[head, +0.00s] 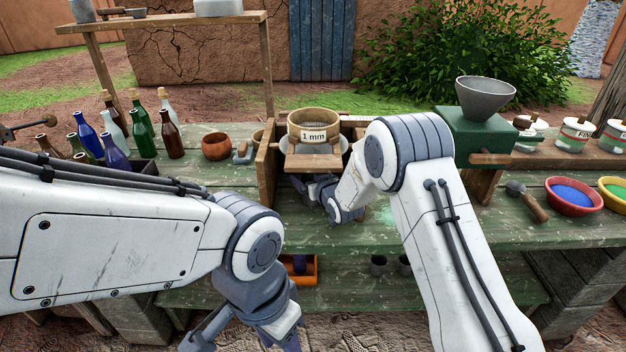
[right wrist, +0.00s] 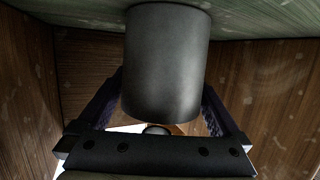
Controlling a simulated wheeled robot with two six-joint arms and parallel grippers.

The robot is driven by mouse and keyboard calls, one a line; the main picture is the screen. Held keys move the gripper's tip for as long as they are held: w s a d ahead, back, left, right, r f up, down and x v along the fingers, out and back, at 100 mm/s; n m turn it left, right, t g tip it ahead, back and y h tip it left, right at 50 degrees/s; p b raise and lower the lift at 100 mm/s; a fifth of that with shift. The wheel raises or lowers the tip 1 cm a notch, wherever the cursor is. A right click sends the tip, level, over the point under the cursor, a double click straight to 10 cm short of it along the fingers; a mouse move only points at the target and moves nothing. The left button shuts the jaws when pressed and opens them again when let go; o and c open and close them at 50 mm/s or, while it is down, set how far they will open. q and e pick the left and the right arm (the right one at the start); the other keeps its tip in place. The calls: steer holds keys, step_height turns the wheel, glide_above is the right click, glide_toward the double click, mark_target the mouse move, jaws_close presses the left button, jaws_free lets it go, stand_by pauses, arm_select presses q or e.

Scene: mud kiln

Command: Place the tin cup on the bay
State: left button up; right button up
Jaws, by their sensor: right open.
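The tin cup (right wrist: 166,62), a plain dark grey metal cylinder, is close up in the right wrist view, touching the green surface along the top of the picture. It is hidden in the head view. My right gripper (head: 320,192) reaches into the wooden bay (head: 266,172) below the sieve. Its fingers (right wrist: 160,98) are open, one on each side of the cup. Whether they touch it I cannot tell. My left gripper (head: 245,338) hangs low at the bottom edge of the head view, partly cut off.
The sieve (head: 314,124) labelled 1 mm sits above the bay. Several bottles (head: 143,130) and a brown bowl (head: 216,146) stand to the left. A green mill (head: 474,135) with a funnel is on the right, near coloured bowls (head: 573,194). Dark cups (head: 378,266) stand on the lower shelf.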

steer(key=s+d+r+n+g+h, duration=0.1)
steer(key=s+g, duration=0.5)
steer(key=s, duration=1.8)
steer(key=s+d+r+n+g+h, duration=0.2)
steer(key=s+d+r+g, duration=0.3)
steer(key=s, duration=2)
steer(key=shift+s+r+g+h+b, duration=0.35)
steer(key=shift+g+h, duration=0.55)
steer(key=shift+g, duration=0.3)
